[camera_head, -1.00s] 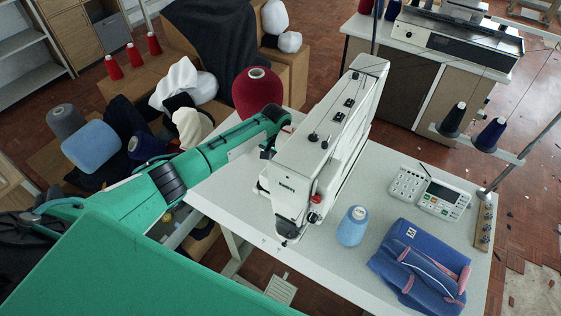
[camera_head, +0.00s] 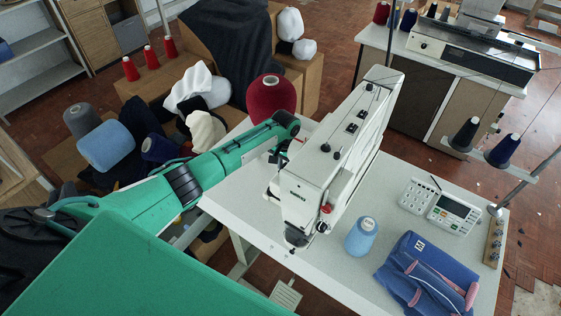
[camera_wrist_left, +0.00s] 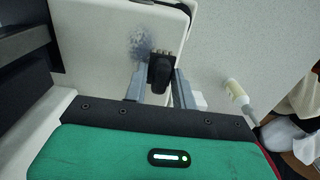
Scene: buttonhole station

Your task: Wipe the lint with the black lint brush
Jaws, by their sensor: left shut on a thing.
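In the left wrist view, the lint (camera_wrist_left: 139,44) is a fuzzy grey-blue patch on a white plate of the sewing machine (camera_head: 335,165). My left gripper (camera_wrist_left: 160,80) is shut on the black lint brush (camera_wrist_left: 161,68), whose pale bristle end lies at the lint's lower right edge. I cannot tell whether the bristles press on the plate. In the head view my green left arm reaches in behind the machine, and the machine hides the brush and the lint. My right gripper is not in view.
The white table (camera_head: 240,208) also holds a red cone (camera_head: 271,100), a blue cone (camera_head: 361,237), a control panel (camera_head: 440,205) and a folded blue garment (camera_head: 425,275). The machine's tall head stands close beside my arm.

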